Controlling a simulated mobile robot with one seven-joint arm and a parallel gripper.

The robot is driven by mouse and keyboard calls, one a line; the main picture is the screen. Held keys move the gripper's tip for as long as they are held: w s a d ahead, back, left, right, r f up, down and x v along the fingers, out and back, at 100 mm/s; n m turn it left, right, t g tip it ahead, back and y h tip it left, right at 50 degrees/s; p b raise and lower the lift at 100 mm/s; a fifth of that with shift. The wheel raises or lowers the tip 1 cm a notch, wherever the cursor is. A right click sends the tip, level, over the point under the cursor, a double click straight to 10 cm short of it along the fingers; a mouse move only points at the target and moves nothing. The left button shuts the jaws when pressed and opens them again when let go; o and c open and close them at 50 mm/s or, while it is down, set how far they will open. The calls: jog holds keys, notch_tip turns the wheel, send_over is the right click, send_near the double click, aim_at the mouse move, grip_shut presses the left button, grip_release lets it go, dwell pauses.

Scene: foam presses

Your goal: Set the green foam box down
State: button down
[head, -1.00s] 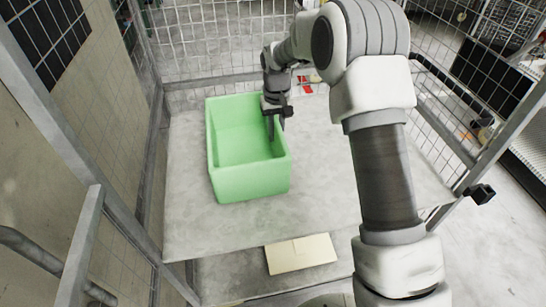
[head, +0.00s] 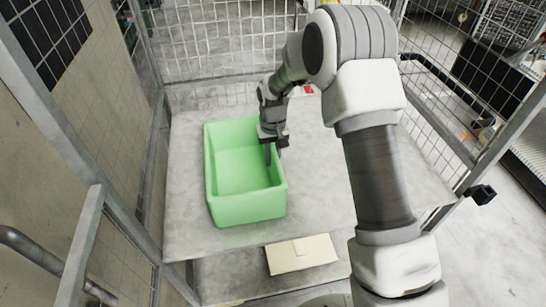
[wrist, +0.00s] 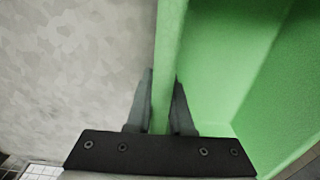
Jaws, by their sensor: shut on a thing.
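The green foam box (head: 247,207) is an open-topped, upright, empty bin over the left part of the grey table (head: 315,170). My gripper (head: 267,158) points down at the box's right wall. In the wrist view, my gripper (wrist: 163,78) has one finger on each side of the green wall (wrist: 168,50), shut on it. The box's underside is hidden, so I cannot tell whether it touches the table or hangs just above it.
Wire mesh fencing (head: 215,40) stands behind the table, with more mesh (head: 440,115) at the right. A grey metal frame and rail (head: 85,235) are at the left. A cream flat thing (head: 300,254) lies below the table's front edge. The table right of the box is clear.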

jog(key=c, duration=0.8)
grip_release()
jog(key=shift+f, duration=0.1)
notch_tip(320, 180, up, 12)
jog(key=shift+d+r+p, duration=0.1)
jog(key=shift+r+p, duration=0.15)
jog(key=shift+p, duration=0.05)
jog(key=s+d+r+m+t, duration=0.1)
jog(key=s+d+r, duration=0.45)
jog(key=r, duration=0.25)
jog(key=s+d+r+t, duration=0.2)
jog(key=s+d+r, duration=0.3)
jog(key=s+r, duration=0.2)
jog(key=s+d+r+m+t, duration=0.1)
jog(key=s+d, duration=0.5)
jog(key=s, duration=1)
jog(key=shift+r+m+t, duration=0.2)
jog(key=shift+m+t, duration=0.3)
jog(key=shift+t, duration=0.3)
